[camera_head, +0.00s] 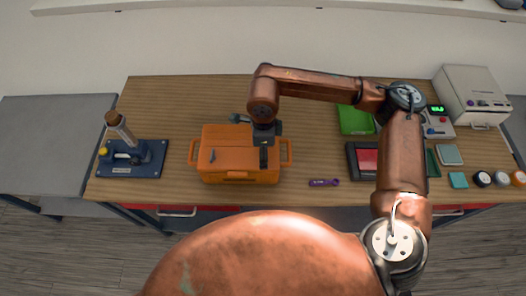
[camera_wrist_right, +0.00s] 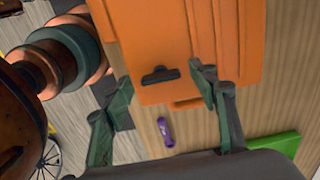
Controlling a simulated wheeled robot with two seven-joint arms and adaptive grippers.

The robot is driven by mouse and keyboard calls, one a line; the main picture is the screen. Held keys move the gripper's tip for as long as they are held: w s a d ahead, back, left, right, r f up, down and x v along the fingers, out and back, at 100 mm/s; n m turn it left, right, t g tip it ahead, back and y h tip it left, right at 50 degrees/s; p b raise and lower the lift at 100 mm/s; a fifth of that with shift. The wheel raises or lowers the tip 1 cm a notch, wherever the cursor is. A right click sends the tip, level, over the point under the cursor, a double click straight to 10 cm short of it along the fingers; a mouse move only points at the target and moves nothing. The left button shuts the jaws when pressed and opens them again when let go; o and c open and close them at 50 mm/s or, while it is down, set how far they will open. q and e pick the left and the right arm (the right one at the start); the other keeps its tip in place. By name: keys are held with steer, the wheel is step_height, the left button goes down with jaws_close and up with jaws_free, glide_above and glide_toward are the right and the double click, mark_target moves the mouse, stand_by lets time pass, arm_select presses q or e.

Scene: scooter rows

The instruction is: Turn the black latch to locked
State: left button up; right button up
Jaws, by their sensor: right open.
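The orange case (camera_head: 228,168) sits on the wooden table, left of centre. In the right wrist view a black bar-shaped latch (camera_wrist_right: 160,75) lies on the orange surface (camera_wrist_right: 170,35), near the case's edge. I cannot tell its lock state. My right gripper (camera_head: 264,148) hangs over the right part of the lid and partly hides it. In the wrist view its fingers (camera_wrist_right: 161,96) are spread either side of the latch, not touching it. My left gripper is not in view.
A purple tool (camera_head: 323,182) lies right of the case. A blue-based device (camera_head: 133,160) stands at the left. A green tray (camera_head: 355,120), a dark tray with a red item (camera_head: 365,159) and a white machine (camera_head: 472,95) are at the right. The front table strip by the case is clear.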

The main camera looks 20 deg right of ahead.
steer(key=shift+r, duration=0.25)
step_height(320, 180, up, 12)
steer(key=shift+f, duration=0.25)
stand_by(0.5)
